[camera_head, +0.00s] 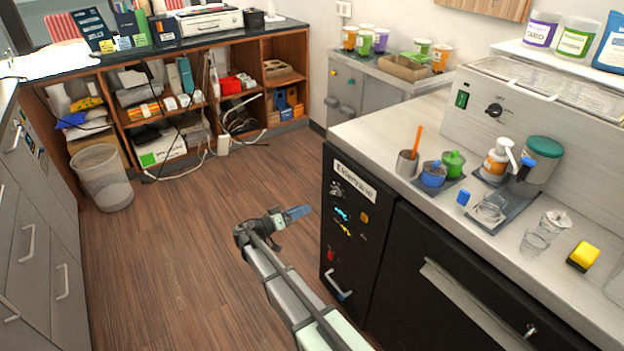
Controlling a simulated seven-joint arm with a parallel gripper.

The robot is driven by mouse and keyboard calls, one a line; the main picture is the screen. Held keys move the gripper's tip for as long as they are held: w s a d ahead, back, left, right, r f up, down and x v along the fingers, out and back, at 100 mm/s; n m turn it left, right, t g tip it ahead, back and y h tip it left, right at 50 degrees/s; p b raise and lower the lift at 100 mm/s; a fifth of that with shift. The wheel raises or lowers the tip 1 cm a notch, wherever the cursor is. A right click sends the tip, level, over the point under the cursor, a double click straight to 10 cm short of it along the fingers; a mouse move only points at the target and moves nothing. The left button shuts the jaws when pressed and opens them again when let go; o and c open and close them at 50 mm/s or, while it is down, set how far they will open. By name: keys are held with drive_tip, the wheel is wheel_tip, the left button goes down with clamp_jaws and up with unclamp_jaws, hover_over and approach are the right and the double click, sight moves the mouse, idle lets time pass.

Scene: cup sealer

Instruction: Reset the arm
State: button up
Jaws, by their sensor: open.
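My gripper (298,213) is at the end of my arm in the middle of the head view. It points right, toward the black cabinet, over the open wood floor. Its bluish fingertips are small and blurred, with nothing visible between them. It appears apart from the cabinet and counter. My arm runs from the bottom of the picture up to the gripper.
A black cabinet (345,215) with a pale counter (385,130) stands to the right, holding cups, bottles and a steel machine (540,120). Grey drawers (35,235) line the left. A wastebasket (103,180) stands by wooden shelves (215,105). The middle floor (200,235) is clear.

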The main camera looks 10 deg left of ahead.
drive_tip(key=s+d+f+n+g+y, duration=0.4)
drive_tip(key=s+f+n+g, duration=0.1)
drive_tip(key=s+f, duration=0.6)
drive_tip(key=s+d+f+n+g+y, duration=0.4)
drive_tip(key=s+d+f+n+g, duration=0.15)
drive_tip(key=s+f, duration=0.45)
drive_tip(key=s+d+f+m+g+y, duration=0.1)
drive_tip(key=s+d+f+m+g, duration=0.2)
drive_tip(key=s+d, duration=0.6)
drive_tip(key=s+d+f+m+g+y, duration=0.2)
drive_tip(key=s+d+f+m+g, duration=0.1)
drive_tip(key=s+d, duration=0.6)
drive_tip(key=s+d+f+m+g+y, duration=0.1)
drive_tip(key=s+d+f+m+g, duration=0.2)
drive_tip(key=s+d, duration=0.7)
drive_tip(key=shift+s+f+y, duration=0.4)
drive_tip(key=shift+s+f, duration=0.05)
drive_tip(key=shift+s, duration=0.6)
drive_tip(key=shift+m, duration=0.25)
drive_tip(key=shift+c, duration=0.4)
